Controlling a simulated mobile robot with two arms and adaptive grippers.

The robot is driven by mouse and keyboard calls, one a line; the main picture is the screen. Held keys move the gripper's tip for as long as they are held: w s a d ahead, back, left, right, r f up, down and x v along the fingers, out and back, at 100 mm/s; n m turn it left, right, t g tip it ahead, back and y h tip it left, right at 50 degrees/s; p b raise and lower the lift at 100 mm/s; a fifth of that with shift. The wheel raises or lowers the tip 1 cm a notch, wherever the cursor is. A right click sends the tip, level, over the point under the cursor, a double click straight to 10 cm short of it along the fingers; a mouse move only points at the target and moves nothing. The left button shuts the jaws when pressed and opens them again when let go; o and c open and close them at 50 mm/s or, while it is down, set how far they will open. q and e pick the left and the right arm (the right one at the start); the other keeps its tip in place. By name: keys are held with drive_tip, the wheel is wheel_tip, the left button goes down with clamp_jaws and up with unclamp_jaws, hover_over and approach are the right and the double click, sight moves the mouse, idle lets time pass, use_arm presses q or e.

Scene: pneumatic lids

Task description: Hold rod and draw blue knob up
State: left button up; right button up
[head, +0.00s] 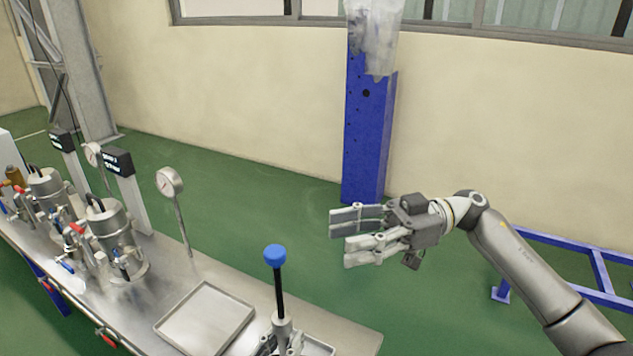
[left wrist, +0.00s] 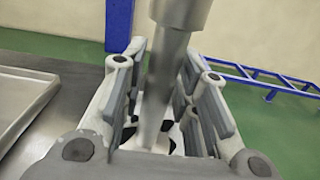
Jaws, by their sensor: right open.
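A blue knob (head: 275,255) tops a dark upright rod (head: 279,292) that rises from a metal body at the bench's front right. In the left wrist view a grey metal shaft (left wrist: 168,70) stands between the fingers of my left gripper (left wrist: 165,100). The fingers are on both sides of it; whether they press on it I cannot tell. In the head view my left gripper (head: 281,343) is low, around the metal body below the rod, partly cut off. My right gripper (head: 349,235) is open and empty, to the right of the knob and apart from it.
The steel bench (head: 345,337) carries a shallow tray (head: 205,318), a gauge on a post (head: 171,182) and metal pots (head: 113,230) at left. A blue column (head: 365,140) and blue floor rails (head: 560,245) stand beyond. Air around the knob is clear.

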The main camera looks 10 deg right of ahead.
use_arm(q)
drive_tip(key=shift+o, duration=1)
